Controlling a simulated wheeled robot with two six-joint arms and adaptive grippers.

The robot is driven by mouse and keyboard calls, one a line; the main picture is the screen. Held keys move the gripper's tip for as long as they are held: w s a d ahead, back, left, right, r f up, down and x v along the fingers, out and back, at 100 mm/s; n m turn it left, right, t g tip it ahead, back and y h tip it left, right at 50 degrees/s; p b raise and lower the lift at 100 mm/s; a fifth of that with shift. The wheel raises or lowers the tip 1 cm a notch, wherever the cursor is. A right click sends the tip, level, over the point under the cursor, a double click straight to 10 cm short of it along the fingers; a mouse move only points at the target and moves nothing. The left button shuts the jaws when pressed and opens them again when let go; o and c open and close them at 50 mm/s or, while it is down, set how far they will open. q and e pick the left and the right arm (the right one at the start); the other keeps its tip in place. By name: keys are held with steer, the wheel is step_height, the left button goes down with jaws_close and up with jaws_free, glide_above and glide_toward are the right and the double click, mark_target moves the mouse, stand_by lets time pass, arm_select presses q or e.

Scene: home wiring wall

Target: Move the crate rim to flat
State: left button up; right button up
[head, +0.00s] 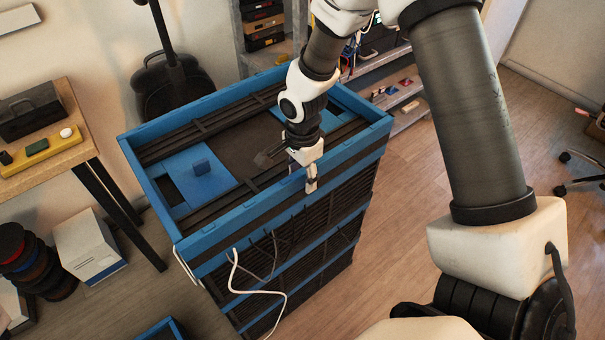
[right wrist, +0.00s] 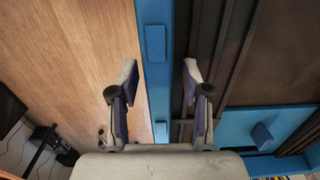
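The crate rim (head: 228,226) is a blue frame around the top of a tall blue and black crate stack. In the right wrist view the near side of the rim (right wrist: 152,90) runs up the picture between my fingers, with small blue tabs on it. My right gripper (head: 311,186) is at this near side, pointing down. It is open, with one finger on each side of the rim bar (right wrist: 161,75); I cannot tell whether they touch it. Whether the rim is tilted is hard to tell. My left gripper is not in view.
Blue panels with a raised knob (head: 202,167) lie inside the rim. A white cable (head: 262,291) hangs at the front. A wooden table (head: 68,150) stands left and a shelf (head: 400,108) behind.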

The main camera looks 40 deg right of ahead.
steer(key=shift+r, duration=0.1)
step_height(320, 180, up, 12)
stand_by(0.7)
